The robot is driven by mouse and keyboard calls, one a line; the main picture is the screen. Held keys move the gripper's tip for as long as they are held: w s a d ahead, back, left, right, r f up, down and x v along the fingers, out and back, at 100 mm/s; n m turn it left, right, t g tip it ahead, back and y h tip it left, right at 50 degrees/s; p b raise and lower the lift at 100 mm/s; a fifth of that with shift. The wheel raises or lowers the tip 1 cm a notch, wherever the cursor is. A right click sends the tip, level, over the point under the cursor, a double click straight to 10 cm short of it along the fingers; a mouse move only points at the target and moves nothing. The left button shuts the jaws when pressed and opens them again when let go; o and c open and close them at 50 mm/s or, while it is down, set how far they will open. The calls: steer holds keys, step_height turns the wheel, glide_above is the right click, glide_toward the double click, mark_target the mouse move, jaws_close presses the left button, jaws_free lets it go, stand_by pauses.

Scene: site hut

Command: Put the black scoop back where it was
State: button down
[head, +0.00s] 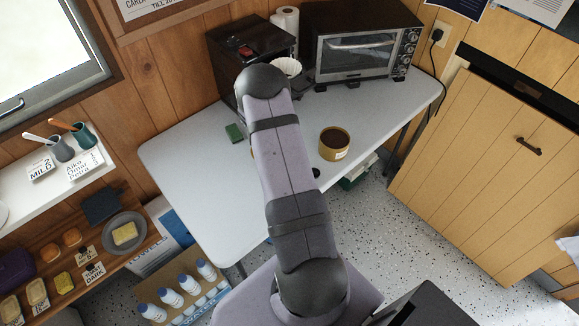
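A round mustard-yellow tin (333,152) stands open on the white table, filled with dark brown grounds. A small black piece (316,173) shows at my arm's right edge, near the table's front edge; I cannot tell whether it is the black scoop. No other scoop is clearly visible. My arm rises through the middle of the head view and hides part of the table. My gripper is hidden behind the arm, so what it holds is not shown.
A dark coffee machine (250,50) with a white filter (287,66) and a toaster oven (362,50) stand at the table's back. A green sponge (234,133) lies left of my arm. The white table (185,155) is clear at its left. Shelves with cups and food are further left.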

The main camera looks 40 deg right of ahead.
steer(key=shift+f, duration=0.15)
steer(key=c, duration=1.8)
jaws_free()
steer(key=b+v, duration=0.3)
steer(key=v, duration=0.9)
steer(key=s+a+r+m+t+y, duration=0.1)
steer(key=s+a+m, duration=0.3)
steer(key=s+a, duration=0.4)
steer(key=s+a+r+m+t+y, duration=0.2)
steer(key=s+a+m, duration=0.3)
steer(key=a, duration=1)
steer(key=s+r, duration=0.1)
steer(key=s, duration=0.2)
steer(key=shift+a+r, duration=0.15)
steer(key=shift+r, duration=0.15)
steer(key=shift+s, duration=0.1)
